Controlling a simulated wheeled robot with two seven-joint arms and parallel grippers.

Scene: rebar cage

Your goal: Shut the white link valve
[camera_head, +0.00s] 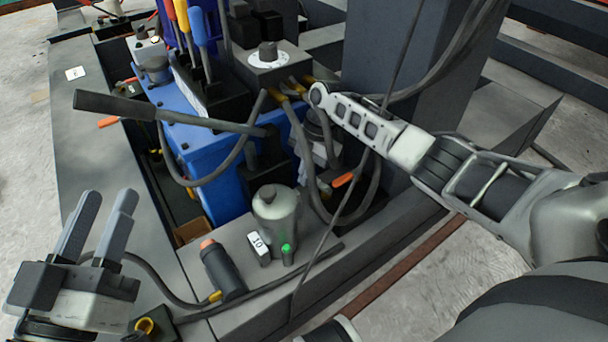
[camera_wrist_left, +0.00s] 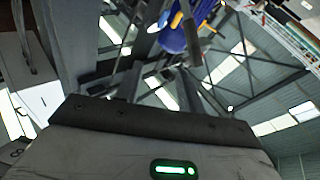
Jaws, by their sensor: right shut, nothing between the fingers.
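The white link (camera_head: 362,123) is a slotted pale bar with a ring at its far end, above the hoses and black fittings right of the blue unit. It slants down to the right. My right gripper (camera_head: 428,158) is at the link's near end, shut and empty. The two overlap in line, so I cannot tell whether they touch. The valve body under the link is mostly hidden. My left gripper (camera_head: 97,228) is open and empty at the lower left, fingers pointing up, far from the link. The left wrist view shows mainly the roof.
A blue unit (camera_head: 205,152) carries a long dark lever (camera_head: 150,110) reaching left. Loose hoses and a tall dark post (camera_head: 410,50) crowd the link.

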